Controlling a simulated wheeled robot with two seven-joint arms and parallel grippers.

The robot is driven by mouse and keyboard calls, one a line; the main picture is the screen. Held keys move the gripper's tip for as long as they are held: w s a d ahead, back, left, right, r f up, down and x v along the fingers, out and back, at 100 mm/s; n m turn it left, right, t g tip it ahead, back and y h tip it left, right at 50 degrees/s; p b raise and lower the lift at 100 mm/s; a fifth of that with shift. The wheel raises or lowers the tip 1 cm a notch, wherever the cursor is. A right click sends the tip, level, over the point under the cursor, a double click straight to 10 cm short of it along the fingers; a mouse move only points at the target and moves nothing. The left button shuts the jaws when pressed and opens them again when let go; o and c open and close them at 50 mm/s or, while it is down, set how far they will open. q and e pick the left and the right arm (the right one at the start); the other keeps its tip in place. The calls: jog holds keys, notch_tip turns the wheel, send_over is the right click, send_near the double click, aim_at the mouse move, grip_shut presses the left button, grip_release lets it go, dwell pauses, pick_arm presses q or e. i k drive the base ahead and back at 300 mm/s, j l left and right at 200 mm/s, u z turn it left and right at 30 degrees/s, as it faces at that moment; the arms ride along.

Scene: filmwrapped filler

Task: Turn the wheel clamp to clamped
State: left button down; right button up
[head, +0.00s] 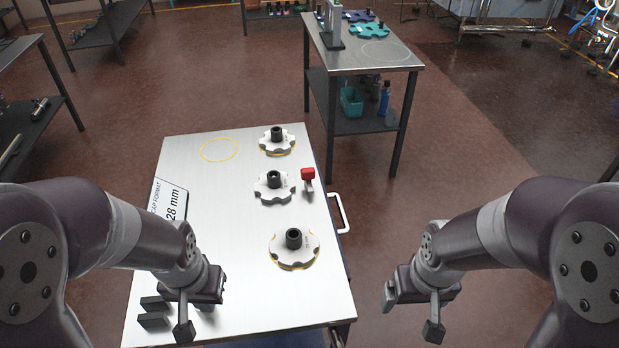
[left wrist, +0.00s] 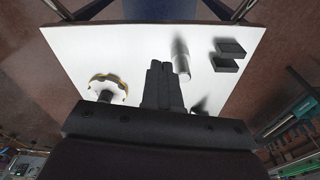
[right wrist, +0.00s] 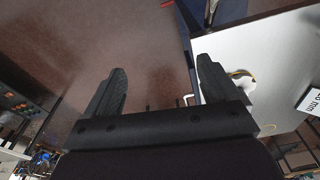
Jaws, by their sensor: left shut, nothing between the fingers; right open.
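A small red-topped lever (head: 308,174) stands on the white-topped cart (head: 235,285), beside the middle notched disc (head: 266,190). It may be the wheel clamp; its clamped or unclamped state is too small to tell. My left gripper (head: 183,332) is over the cart's near left part, apart from the lever. Its fingers are shut together and empty in the left wrist view (left wrist: 160,82). My right gripper (head: 411,312) is right of the cart, over the floor. Its fingers are apart and empty in the right wrist view (right wrist: 162,75). No wheel is clearly seen under the cart.
A far notched disc (head: 278,150) and a near one (head: 293,262) also sit on the cart. Black blocks (head: 153,312) lie near my left gripper. A white handle (head: 339,212) sticks out on the cart's right side.

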aim_at(308, 174)
jog(key=l, duration=0.5)
jog(key=k+l+u, duration=0.1)
jog(key=l, duration=0.35)
jog(key=k+l+u, duration=0.1)
jog(key=l, duration=0.4)
jog(key=i+l+u, duration=0.1)
jog(key=l, duration=0.25)
jog(key=i+l+u, duration=0.1)
jog(key=l, duration=0.3)
jog(key=i+l+u, duration=0.1)
jog(key=l, duration=0.3)
jog(key=i+l+u, duration=0.1)
jog(key=l, duration=0.3)
jog(key=i+l+u, duration=0.1)
jog(key=l, duration=0.3)
jog(key=i+u, duration=0.2)
jog(key=i, duration=0.5)
jog(key=i+u, duration=0.15)
jog(key=i, duration=0.55)
